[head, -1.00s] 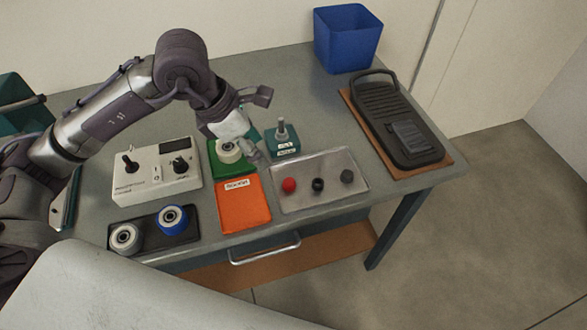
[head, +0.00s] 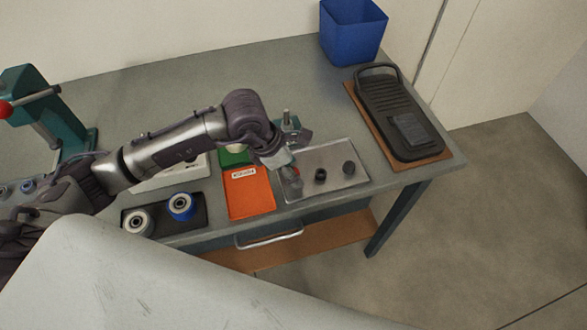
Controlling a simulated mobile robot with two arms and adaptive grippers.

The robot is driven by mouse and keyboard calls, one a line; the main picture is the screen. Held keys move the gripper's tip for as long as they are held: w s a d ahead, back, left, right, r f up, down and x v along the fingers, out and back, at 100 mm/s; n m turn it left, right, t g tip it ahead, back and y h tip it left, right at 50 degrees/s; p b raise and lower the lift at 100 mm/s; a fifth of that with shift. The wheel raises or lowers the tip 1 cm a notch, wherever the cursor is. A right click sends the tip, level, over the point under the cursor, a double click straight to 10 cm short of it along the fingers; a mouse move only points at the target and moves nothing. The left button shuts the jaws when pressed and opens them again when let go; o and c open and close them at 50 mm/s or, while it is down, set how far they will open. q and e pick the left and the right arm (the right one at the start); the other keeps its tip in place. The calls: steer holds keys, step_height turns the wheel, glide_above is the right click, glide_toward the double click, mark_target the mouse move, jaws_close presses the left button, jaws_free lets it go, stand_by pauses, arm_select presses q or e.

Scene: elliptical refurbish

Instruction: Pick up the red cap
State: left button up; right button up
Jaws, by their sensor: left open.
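My left gripper (head: 291,183) reaches down over the left part of the grey metal tray (head: 325,156). It is open, with its fingers at the place of the red cap (head: 296,171). The cap is almost wholly hidden by the fingers, with only a bit of red showing. I cannot tell whether the fingers touch it. Two dark caps, a black one (head: 320,176) and a dark grey one (head: 348,168), stand to the right on the same tray. My right gripper is not in view.
An orange mat (head: 249,195) lies left of the tray. A black holder with a blue-rimmed wheel (head: 181,206) and a grey wheel (head: 138,222) is further left. A black pedal-like device (head: 400,120) and a blue bin (head: 352,32) stand at right and back.

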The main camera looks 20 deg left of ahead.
arm_select(q)
steer(key=c, duration=0.8)
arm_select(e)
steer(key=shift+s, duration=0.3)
arm_select(q)
steer(key=shift+r, duration=0.1)
